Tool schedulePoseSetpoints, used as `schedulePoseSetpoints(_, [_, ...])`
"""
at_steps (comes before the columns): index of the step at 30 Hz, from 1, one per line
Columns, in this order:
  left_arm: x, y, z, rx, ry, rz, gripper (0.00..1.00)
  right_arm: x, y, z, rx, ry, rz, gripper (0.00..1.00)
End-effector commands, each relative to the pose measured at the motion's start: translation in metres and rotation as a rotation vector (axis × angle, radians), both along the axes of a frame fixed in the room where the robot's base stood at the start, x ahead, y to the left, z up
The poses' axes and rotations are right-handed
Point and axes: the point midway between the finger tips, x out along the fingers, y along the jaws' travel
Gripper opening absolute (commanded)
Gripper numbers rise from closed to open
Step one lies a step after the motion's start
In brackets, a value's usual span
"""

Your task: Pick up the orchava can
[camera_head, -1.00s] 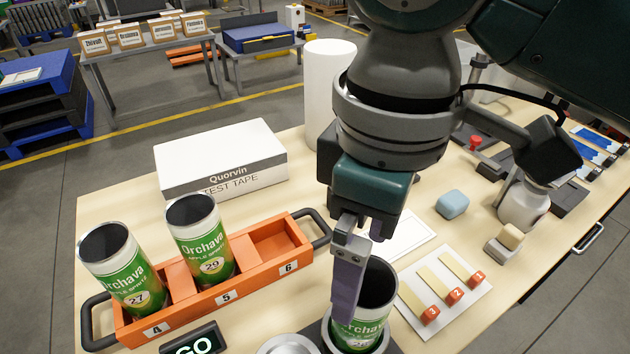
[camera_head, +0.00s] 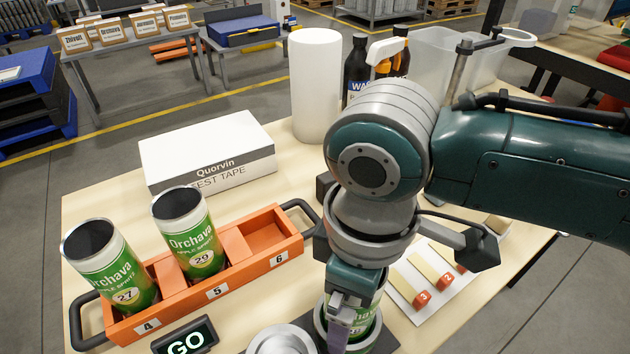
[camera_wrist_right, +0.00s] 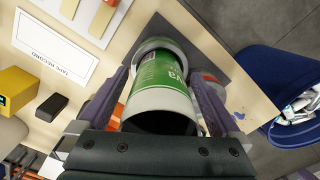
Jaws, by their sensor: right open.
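A green and silver Orchava can (camera_head: 363,328) stands in a round grey holder at the table's front, mostly hidden behind my right gripper in the head view. In the right wrist view the can (camera_wrist_right: 162,88) lies between the two fingers of my right gripper (camera_wrist_right: 160,98), its open dark end facing the palm. The fingers are open, one on each side of the can. My right gripper (camera_head: 345,322) points down over it in the head view. Two other Orchava cans, numbered 27 (camera_head: 112,272) and 29 (camera_head: 190,240), stand in an orange tray (camera_head: 228,290). My left gripper is not in view.
Tray slots 4 and 5 hold cans; slot 6 is empty. A Quorvin test tape box (camera_head: 208,155) and a white cylinder (camera_head: 316,88) stand behind. A GO button (camera_head: 186,338) lies in front. A tape card (camera_head: 435,280) lies right of my gripper.

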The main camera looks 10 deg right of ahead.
Motion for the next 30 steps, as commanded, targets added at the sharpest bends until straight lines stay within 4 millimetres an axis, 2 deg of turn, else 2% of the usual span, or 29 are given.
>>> schedulePoseSetpoints(2, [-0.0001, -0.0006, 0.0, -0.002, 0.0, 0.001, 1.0, 0.0, 0.0002, 0.0003, 0.0, 0.0, 0.0, 0.98])
schedulePoseSetpoints(23, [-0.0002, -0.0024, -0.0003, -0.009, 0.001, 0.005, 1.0, 0.0002, 0.0001, 0.0007, 0.001, -0.001, -0.001, 0.2])
schedulePoseSetpoints(30, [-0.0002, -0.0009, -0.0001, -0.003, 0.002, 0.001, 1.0, 0.0003, 0.0001, 0.0015, 0.001, -0.001, -0.001, 0.19])
